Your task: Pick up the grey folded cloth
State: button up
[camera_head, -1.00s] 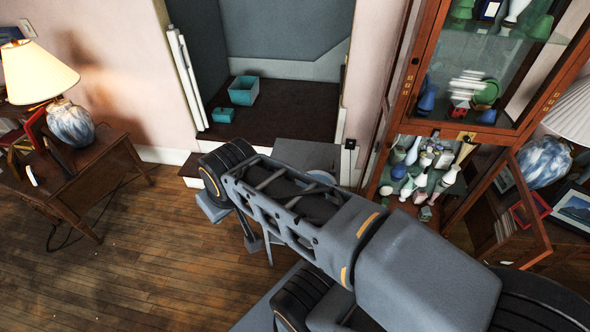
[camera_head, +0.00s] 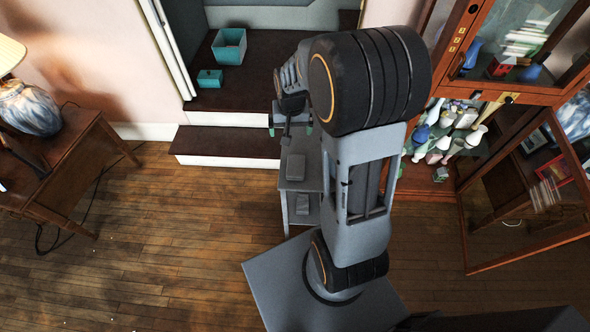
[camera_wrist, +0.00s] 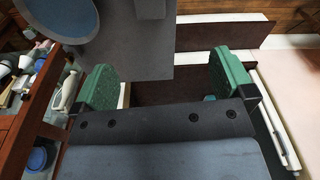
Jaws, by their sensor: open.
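A small grey folded thing, apparently the grey cloth (camera_head: 295,167), lies flat on top of a grey stand (camera_head: 300,148). A grey piece that looks like it shows at the top edge of the wrist view (camera_wrist: 151,8), cut off by the frame. My gripper (camera_head: 290,129) is above the far end of the stand, beyond the cloth in the head view and apart from it. In the wrist view my gripper (camera_wrist: 164,85) has its green fingertips wide apart, with nothing held between them. A round blue dish (camera_wrist: 62,16) sits beside the cloth in the wrist view.
A glass cabinet (camera_head: 500,98) with its door (camera_head: 530,190) hanging open and several vases stands at the right. A dark step (camera_head: 225,142) and teal boxes (camera_head: 229,46) are behind. A side table (camera_head: 75,165) stands left. The wooden floor between is clear.

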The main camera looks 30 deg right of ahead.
jog(key=m+g, duration=0.1)
send_over(296, 164)
notch_tip(296, 164, down, 9)
jog(key=shift+m, duration=0.3)
notch_tip(296, 164, down, 8)
jog(key=shift+w+f, duration=0.15)
jog(key=shift+s+a+f+p, duration=0.1)
jog(key=shift+f+p, duration=0.2)
jog(key=shift+f, duration=1.25)
jog(key=shift+s+f+p, duration=0.1)
jog(key=shift+f+p, duration=0.2)
jog(key=shift+f, duration=1.25)
jog(key=shift+c, duration=0.4)
jog(key=c, duration=0.9)
